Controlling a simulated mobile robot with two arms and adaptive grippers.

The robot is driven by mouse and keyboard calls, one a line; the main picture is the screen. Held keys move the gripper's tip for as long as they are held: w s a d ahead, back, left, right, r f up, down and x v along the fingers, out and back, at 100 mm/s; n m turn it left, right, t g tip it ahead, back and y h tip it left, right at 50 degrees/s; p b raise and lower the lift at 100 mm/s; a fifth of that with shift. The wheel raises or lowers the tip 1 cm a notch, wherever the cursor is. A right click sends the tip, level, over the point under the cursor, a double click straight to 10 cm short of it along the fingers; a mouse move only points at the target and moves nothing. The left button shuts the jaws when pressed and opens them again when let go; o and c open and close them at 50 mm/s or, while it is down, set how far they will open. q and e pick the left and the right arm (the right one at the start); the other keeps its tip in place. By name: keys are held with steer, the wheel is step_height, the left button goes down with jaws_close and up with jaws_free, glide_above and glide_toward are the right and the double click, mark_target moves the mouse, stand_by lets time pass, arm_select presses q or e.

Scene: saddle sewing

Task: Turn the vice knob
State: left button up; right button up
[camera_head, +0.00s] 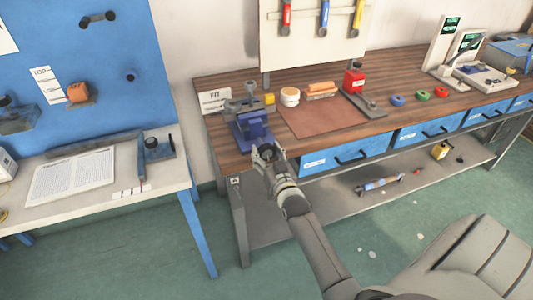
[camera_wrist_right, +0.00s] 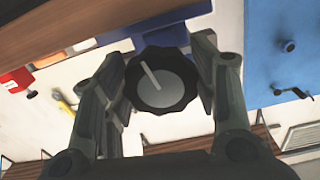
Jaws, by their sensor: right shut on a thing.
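The blue vice (camera_head: 252,127) is mounted at the left front corner of the wooden workbench. Its black, scalloped knob (camera_wrist_right: 161,80) has a pale pointer line and shows between the fingers in the right wrist view. My right gripper (camera_head: 266,153) is at the front of the vice, with a finger on each side of the knob, shut on it. In the head view the gripper hides the knob. The vice body shows only partly behind the knob in the right wrist view. My left gripper is not in view.
The workbench (camera_head: 225,90) holds a brown mat (camera_head: 322,116), a red block tool (camera_head: 354,79) and coloured rings. A white table (camera_head: 180,178) with papers stands at left below a blue panel (camera_head: 110,60). Green floor is open in front.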

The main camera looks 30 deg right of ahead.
steer(key=shift+f, duration=0.15)
steer(key=o, duration=1)
steer(key=shift+s, duration=0.1)
steer(key=v, duration=1.2)
